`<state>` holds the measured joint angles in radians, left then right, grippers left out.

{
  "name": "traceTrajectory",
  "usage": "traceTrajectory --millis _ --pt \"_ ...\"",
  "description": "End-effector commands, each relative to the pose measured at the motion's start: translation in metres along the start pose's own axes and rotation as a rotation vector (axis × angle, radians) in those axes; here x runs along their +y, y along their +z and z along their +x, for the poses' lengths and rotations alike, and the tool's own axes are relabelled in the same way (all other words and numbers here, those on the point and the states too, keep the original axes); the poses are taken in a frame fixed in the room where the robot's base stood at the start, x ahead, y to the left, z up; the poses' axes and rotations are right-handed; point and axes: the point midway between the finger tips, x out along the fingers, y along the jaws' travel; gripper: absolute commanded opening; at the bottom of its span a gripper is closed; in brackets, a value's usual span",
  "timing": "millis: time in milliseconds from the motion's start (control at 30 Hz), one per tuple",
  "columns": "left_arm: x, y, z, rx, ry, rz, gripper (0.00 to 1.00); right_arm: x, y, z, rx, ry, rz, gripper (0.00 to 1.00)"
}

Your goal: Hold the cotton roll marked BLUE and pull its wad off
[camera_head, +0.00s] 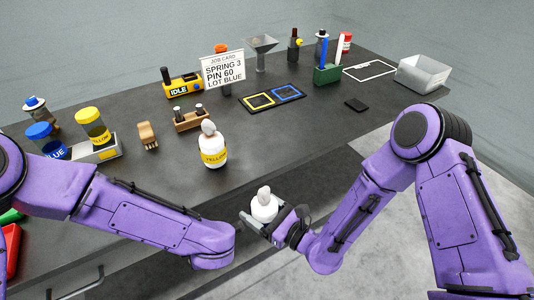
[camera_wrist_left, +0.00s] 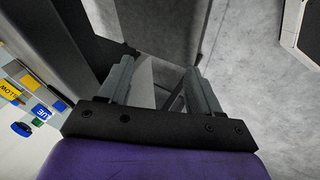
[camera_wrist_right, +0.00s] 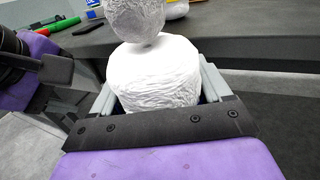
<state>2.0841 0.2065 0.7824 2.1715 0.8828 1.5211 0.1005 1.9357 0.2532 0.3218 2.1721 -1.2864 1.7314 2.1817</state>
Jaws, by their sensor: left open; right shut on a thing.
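A white cotton roll (camera_head: 264,208) with a rounded wad (camera_head: 264,191) on top is between the fingers of my right gripper (camera_head: 276,222), held upright in front of the table. In the right wrist view the roll (camera_wrist_right: 155,75) fills the jaws, and its wad (camera_wrist_right: 136,18) sits on its top. No marking shows on this roll; its lower part is hidden. Another cotton roll (camera_head: 212,146), with a yellow band marked YELLOW and its own wad, stands on the table. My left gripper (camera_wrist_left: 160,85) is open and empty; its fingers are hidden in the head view.
The dark table (camera_head: 180,180) carries a job card (camera_head: 223,70) reading LOT BLUE, a yellow IDLE box (camera_head: 183,85), blue-lidded (camera_head: 42,138) and yellow-lidded (camera_head: 93,125) jars, a wooden brush (camera_head: 147,136) and a metal bin (camera_head: 422,75). Free floor shows in front of the table.

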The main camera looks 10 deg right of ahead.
Motion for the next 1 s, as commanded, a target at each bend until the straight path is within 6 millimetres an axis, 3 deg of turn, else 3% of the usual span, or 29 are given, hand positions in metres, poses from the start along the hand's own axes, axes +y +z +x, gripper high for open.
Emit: traceTrajectory --millis 33,233,400,500,600,700,1000 --pt "0.021 0.012 -0.030 -0.014 -0.025 -0.121 0.64 0.000 0.000 0.000 0.000 0.000 0.000 0.23" --pt "0.083 0.057 -0.150 -0.038 -0.250 -0.567 0.64 0.000 0.000 0.000 0.000 -0.001 0.000 0.23" --pt "0.119 0.096 -0.221 -0.036 -0.468 -0.827 0.64 0.000 0.000 0.000 0.000 -0.001 0.000 0.23" --pt "0.131 0.109 -0.249 -0.043 -0.559 -0.907 0.64 0.000 0.000 0.000 0.000 -0.001 0.000 0.23" --pt "0.136 0.116 -0.265 -0.047 -0.612 -0.946 0.64 0.000 0.000 0.000 0.000 -0.001 0.000 0.23" --pt "0.135 0.119 -0.265 -0.047 -0.629 -0.955 0.64 0.000 0.000 0.000 0.000 -0.001 0.000 0.23" --pt "0.106 0.137 -0.213 -0.044 -0.628 -0.953 0.64 0.000 0.000 0.000 0.000 -0.001 0.000 0.23"
